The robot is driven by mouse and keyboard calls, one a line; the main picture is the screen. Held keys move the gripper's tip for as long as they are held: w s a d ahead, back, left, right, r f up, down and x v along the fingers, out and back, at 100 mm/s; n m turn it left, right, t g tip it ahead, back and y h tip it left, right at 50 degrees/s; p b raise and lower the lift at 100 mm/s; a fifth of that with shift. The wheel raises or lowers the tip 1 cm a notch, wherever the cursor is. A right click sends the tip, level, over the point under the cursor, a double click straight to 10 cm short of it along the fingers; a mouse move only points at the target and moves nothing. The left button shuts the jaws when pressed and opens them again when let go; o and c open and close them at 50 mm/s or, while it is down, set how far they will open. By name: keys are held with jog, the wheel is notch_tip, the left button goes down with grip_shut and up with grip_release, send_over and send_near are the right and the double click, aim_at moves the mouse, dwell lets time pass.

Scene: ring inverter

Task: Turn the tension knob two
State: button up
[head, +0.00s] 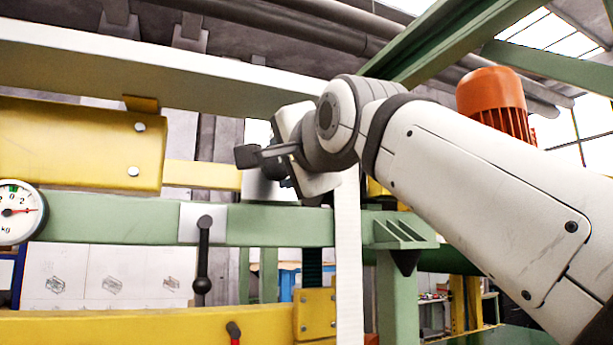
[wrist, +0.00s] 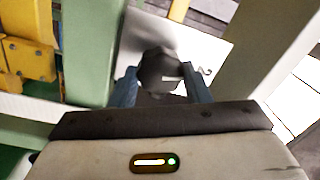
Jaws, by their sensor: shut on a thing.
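The tension knob two (wrist: 158,68) is a dark, faceted knob in the wrist view. It sits on a pale plate (wrist: 210,48) with a "2" printed to the right of the knob. My gripper (wrist: 161,86) has one blue-grey finger on each side of the knob and is shut on it. My wrist and fingers largely hide the knob there.
A round kg dial (head: 16,212) with a red needle is at the far left. A black lever (head: 203,255) hangs from the green beam (head: 110,218). A white beam (head: 150,75) crosses above my gripper. A white strip (head: 348,265) hangs just below it.

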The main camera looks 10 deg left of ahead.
jog(key=shift+f+m, duration=0.15)
jog(key=shift+m, duration=0.75)
jog(key=o, duration=1)
jog(key=b+v, duration=0.2)
jog(key=v, duration=0.5)
jog(key=shift+s+d, duration=0.15)
jog(key=shift+s, duration=0.25)
